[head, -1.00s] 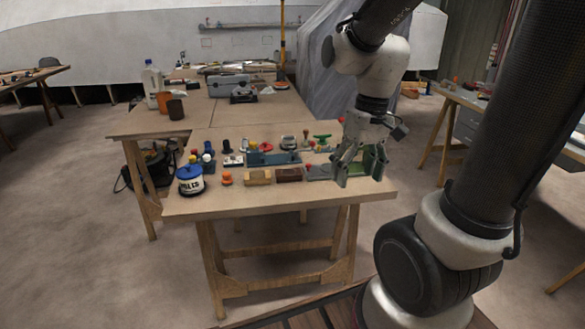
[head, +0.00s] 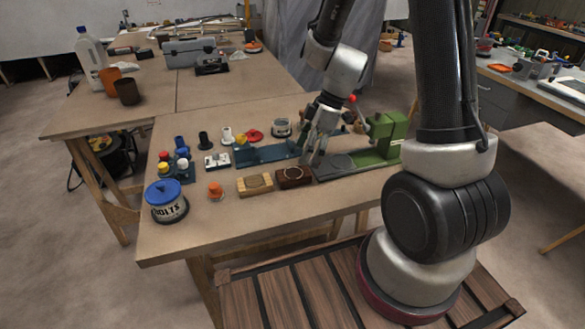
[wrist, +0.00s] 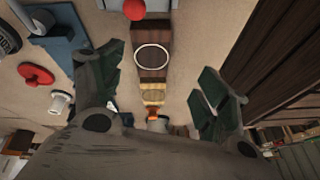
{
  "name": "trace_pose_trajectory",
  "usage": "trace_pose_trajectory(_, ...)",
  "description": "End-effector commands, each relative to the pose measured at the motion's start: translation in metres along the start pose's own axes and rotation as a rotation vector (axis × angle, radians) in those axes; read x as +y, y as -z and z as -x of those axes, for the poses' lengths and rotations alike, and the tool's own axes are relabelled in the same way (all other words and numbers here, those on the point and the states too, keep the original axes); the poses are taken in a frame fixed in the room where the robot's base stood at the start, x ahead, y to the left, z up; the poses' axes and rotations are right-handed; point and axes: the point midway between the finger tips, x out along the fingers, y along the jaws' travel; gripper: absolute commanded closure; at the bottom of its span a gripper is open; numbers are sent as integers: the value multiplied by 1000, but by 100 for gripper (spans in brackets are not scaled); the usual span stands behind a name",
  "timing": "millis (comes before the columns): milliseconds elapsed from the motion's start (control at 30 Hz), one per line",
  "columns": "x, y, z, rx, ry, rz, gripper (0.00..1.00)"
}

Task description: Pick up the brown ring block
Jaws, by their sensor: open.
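The brown ring block (head: 293,178) is a dark brown wooden block with a pale ring on its top. It rests near the front of the workbench, between a tan block and the grey base of a green device. In the wrist view the brown ring block (wrist: 152,59) lies between my spread fingers, apart from both. My gripper (head: 313,153) is open and empty, above and slightly behind and right of the block in the head view. Its two fingers also frame the wrist view (wrist: 162,72).
The tan block (head: 255,184) is close on the left, with an orange knob (head: 215,190) beyond it. A blue tray (head: 266,153) stands behind. The green device (head: 385,138) is to the right. A bolts tin (head: 165,203) stands at the front left. Bare bench lies in front.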

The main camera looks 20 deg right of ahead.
Motion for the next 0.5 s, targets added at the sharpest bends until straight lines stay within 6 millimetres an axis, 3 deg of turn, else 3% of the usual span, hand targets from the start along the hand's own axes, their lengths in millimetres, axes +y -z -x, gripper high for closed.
trace_pose_trajectory(300,6,2,-2,2,-28,268,25)
trace_pose_trajectory(500,6,2,-23,2,-25,288,25)
